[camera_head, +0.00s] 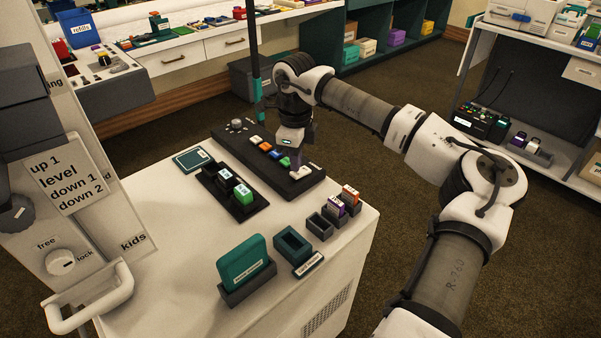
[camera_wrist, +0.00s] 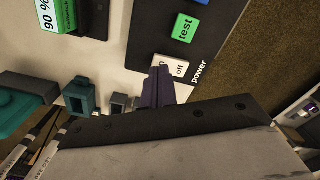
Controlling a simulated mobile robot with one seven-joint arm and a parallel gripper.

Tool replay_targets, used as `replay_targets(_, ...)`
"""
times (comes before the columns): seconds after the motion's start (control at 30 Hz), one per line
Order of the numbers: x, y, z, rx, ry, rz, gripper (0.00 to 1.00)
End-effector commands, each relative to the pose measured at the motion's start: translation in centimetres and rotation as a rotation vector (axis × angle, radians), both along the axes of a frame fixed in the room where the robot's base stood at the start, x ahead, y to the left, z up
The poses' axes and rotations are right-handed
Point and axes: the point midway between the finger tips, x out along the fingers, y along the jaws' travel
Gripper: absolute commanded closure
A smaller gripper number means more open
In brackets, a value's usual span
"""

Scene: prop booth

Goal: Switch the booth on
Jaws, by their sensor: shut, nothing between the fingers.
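A dark control panel (camera_head: 262,158) lies on the white counter, with a row of coloured buttons. At its near end is a white power switch (camera_head: 300,172). In the wrist view the switch (camera_wrist: 178,67) has "off" readable on its right part, and "power" is printed beside it on the panel. My gripper (camera_head: 296,162) is shut and empty, pointing down over this end of the panel. In the wrist view its dark purple fingertips (camera_wrist: 160,73) cover part of the switch's left half. I cannot tell whether they touch it or which way it is tipped.
A green test button (camera_wrist: 184,28) and a blue button (camera_wrist: 201,80) are close to the switch. A black holder with a green block (camera_head: 243,196) sits left of the panel.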

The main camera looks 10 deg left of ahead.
Motion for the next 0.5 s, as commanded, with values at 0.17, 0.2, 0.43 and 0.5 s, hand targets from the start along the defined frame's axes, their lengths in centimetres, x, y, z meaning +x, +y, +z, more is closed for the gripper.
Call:
replay_targets(0.17, 0.00, -0.01, -0.35, 0.000, 0.000, 0.000, 1.00)
replay_targets(0.2, 0.00, -0.01, -0.41, 0.000, 0.000, 0.000, 1.00)
replay_targets(0.43, 0.00, -0.01, -0.76, 0.000, 0.000, 0.000, 1.00)
replay_targets(0.5, 0.00, -0.01, -0.87, 0.000, 0.000, 0.000, 1.00)
